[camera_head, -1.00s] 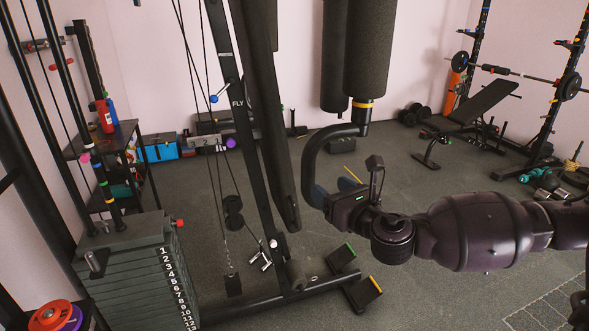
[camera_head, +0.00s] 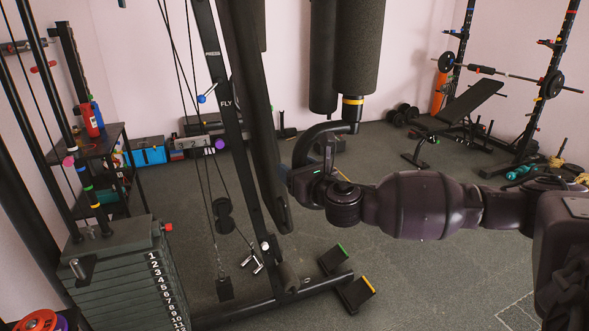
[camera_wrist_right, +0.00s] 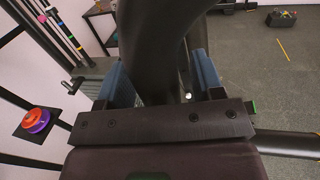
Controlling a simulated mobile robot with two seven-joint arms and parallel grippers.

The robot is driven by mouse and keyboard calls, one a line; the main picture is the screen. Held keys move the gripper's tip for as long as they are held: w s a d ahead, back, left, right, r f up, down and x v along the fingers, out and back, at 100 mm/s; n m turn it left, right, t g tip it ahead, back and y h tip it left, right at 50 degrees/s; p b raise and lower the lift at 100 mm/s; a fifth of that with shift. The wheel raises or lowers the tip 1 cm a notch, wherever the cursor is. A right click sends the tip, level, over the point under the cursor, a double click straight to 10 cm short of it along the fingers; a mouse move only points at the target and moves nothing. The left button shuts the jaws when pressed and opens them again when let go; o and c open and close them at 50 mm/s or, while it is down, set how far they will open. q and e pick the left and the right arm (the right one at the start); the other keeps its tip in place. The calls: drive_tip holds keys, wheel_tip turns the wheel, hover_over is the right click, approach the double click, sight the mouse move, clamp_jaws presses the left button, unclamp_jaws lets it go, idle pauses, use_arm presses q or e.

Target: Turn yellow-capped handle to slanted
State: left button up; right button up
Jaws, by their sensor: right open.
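The handle with a yellow ring (camera_head: 352,100) is a black curved bar (camera_head: 305,147) below an upright dark foam pad (camera_head: 359,48) in the head view. The bar bends down toward my right gripper (camera_head: 291,180), which hides its lower part. In the right wrist view, a thick dark bar (camera_wrist_right: 155,45) passes between the blue-padded fingers of the right gripper (camera_wrist_right: 163,82). The fingers are apart, one on each side of the bar; contact is unclear. My left gripper is not in view.
The machine's slanted upright (camera_head: 226,120) and hanging cables stand left of the gripper. A numbered weight stack (camera_head: 115,270) is at lower left. Open floor lies to the right, before a bench (camera_head: 470,102).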

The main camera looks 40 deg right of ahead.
drive_tip(key=shift+w, duration=0.25)
drive_tip(key=shift+c, duration=0.4)
clamp_jaws()
